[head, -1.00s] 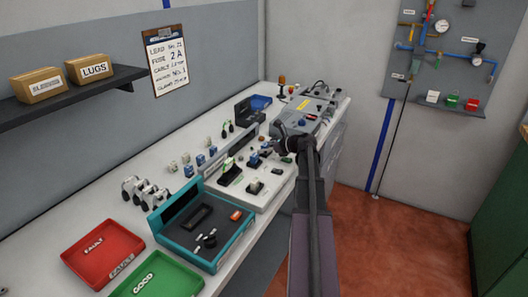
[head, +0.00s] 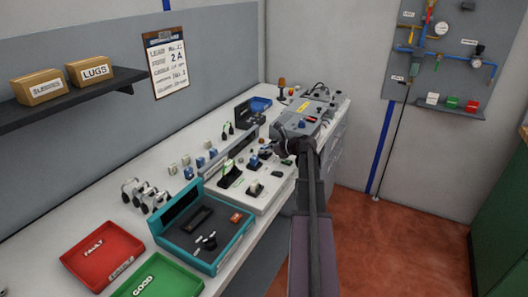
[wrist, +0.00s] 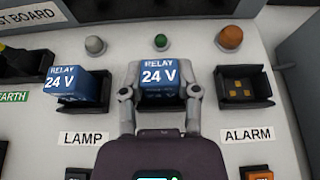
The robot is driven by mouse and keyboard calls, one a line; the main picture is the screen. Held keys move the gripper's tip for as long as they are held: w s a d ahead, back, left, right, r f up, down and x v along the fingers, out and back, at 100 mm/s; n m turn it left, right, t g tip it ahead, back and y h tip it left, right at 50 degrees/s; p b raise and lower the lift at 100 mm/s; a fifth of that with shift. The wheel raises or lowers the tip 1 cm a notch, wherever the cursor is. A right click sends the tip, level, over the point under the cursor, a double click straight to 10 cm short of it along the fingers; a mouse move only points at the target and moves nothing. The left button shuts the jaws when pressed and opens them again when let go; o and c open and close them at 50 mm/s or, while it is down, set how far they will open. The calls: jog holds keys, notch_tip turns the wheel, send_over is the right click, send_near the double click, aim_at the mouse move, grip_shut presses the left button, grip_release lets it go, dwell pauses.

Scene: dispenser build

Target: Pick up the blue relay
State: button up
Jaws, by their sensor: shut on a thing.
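A blue relay marked "RELAY 24 V" (wrist: 160,72) is in the middle of the wrist view, above the middle socket position. My gripper (wrist: 160,92) is shut on it, one finger against each side. The relay and fingers hide most of what is below, so I cannot tell whether it is seated or lifted. A second blue relay (wrist: 80,88) sits at the LAMP position on the left. The ALARM socket (wrist: 246,86) on the right is empty, with its contacts showing. In the head view my gripper (head: 274,148) is over the test board, small and partly hidden.
White, green and orange lamps stand behind the sockets. Several loose relays (head: 200,162) stand on the bench left of the board. A teal-edged case (head: 205,225), a red FAULT tray (head: 82,262) and a green GOOD tray (head: 190,285) are nearer.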

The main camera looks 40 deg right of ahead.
aim_at(265, 147)
jog(key=shift+r, duration=0.15)
notch_tip(265, 147, up, 2)
jog(key=shift+r+p, duration=0.1)
jog(key=shift+p, duration=1.05)
jog(key=shift+r+p, duration=0.85)
jog(key=s+a, duration=0.2)
jog(key=s, duration=1.4)
jog(key=shift+a+r+p, duration=0.25)
jog(key=shift+r+p, duration=0.1)
jog(key=shift+p, duration=0.05)
jog(key=shift+w, duration=0.15)
